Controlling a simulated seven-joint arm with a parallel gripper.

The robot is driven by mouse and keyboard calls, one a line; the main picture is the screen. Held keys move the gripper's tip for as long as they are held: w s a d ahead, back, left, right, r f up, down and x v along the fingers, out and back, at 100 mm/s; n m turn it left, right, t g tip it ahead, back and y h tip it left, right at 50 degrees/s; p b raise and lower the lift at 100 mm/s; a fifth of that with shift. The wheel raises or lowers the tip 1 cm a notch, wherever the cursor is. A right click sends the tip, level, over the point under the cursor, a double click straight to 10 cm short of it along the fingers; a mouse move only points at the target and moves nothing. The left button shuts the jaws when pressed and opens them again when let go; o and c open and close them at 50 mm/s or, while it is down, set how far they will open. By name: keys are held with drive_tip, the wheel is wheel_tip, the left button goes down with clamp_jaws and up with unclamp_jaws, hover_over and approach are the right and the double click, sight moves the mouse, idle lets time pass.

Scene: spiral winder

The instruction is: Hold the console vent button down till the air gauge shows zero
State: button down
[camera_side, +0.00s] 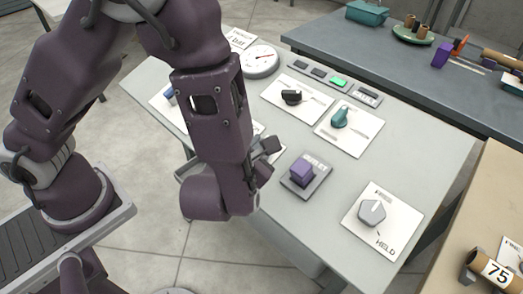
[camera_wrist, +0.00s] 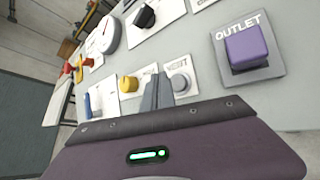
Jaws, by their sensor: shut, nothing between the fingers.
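The vent button (camera_wrist: 181,83) is a grey round button on a white plate marked VENT in the wrist view. My gripper (camera_wrist: 158,88) is shut and empty, its fingertips just left of the button and partly over its plate. I cannot tell whether they touch the panel or the button. In the side view my gripper (camera_side: 272,147) is low over the console (camera_side: 420,150), and the vent button is hidden behind my arm. The air gauge (camera_side: 261,60) is a round white dial with a red needle at the console's far edge; its reading is too small to tell. It also shows in the wrist view (camera_wrist: 107,34).
A purple OUTLET button (camera_side: 302,171) stands close right of my gripper. A yellow knob (camera_wrist: 127,83) is left of the fingers. A black knob (camera_side: 291,97), a teal knob (camera_side: 340,117), a grey knob (camera_side: 372,211) and a lit green key (camera_side: 338,81) are on the console.

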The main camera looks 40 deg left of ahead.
drive_tip(key=shift+w+f, duration=0.15)
drive_tip(key=shift+f, duration=0.4)
drive_tip(key=shift+f, duration=0.1)
idle(1.6)
drive_tip(key=shift+w+f, duration=0.15)
drive_tip(key=shift+f, duration=0.15)
drive_tip(key=shift+w+f, duration=0.1)
drive_tip(key=shift+f, duration=0.3)
idle(0.6)
drive_tip(key=shift+r, duration=0.1)
idle(3.4)
drive_tip(key=shift+s+r, duration=0.25)
drive_tip(key=shift+r, duration=0.5)
drive_tip(key=shift+s+r, duration=0.25)
drive_tip(key=shift+r, duration=0.55)
drive_tip(key=shift+s+r, duration=0.3)
drive_tip(key=shift+r, duration=0.45)
drive_tip(key=shift+s+r, duration=0.25)
drive_tip(key=shift+r, duration=0.55)
